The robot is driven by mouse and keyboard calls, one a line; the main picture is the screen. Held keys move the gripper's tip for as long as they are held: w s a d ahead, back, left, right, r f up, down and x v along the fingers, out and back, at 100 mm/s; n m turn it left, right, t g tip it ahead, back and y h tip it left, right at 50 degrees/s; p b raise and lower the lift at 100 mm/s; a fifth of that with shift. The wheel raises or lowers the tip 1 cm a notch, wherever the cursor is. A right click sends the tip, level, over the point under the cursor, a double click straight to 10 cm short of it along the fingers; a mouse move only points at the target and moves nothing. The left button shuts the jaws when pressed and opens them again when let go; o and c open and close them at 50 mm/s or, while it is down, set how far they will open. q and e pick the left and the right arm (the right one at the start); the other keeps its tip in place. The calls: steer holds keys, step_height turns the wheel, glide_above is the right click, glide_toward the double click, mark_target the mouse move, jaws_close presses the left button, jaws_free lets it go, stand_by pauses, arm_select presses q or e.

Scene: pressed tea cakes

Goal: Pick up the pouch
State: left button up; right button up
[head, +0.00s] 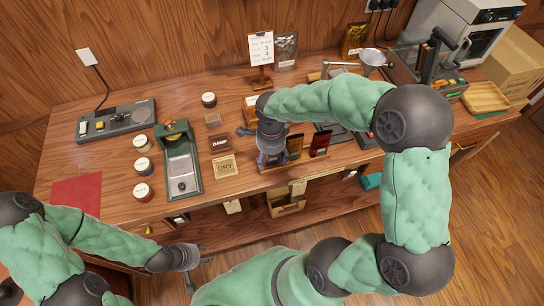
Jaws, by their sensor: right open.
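Several pouches show. A red pouch (320,144) and a dark gold-brown pouch (295,147) stand upright side by side in a low wooden rack (283,165) near the table's front edge. A silver-grey pouch (286,50) and a gold pouch (354,40) stand at the back against the wall. My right gripper (268,158) is open and points down over the rack's left end, just left of the gold-brown pouch. It hides what lies under it, and I cannot tell whether it touches anything. My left gripper (197,270) is open and empty in front of the table, low and left.
A green-lined tray device (183,170), round tins (143,166) and wooden "DAMP" (220,142) and "DRY" (224,167) signs stand left of the rack. A sign stand (261,48) is behind. My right arm hides part of the table's middle. A red mat (77,192) lies far left.

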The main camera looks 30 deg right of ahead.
steer(key=c, duration=1)
steer(key=shift+r, duration=0.1)
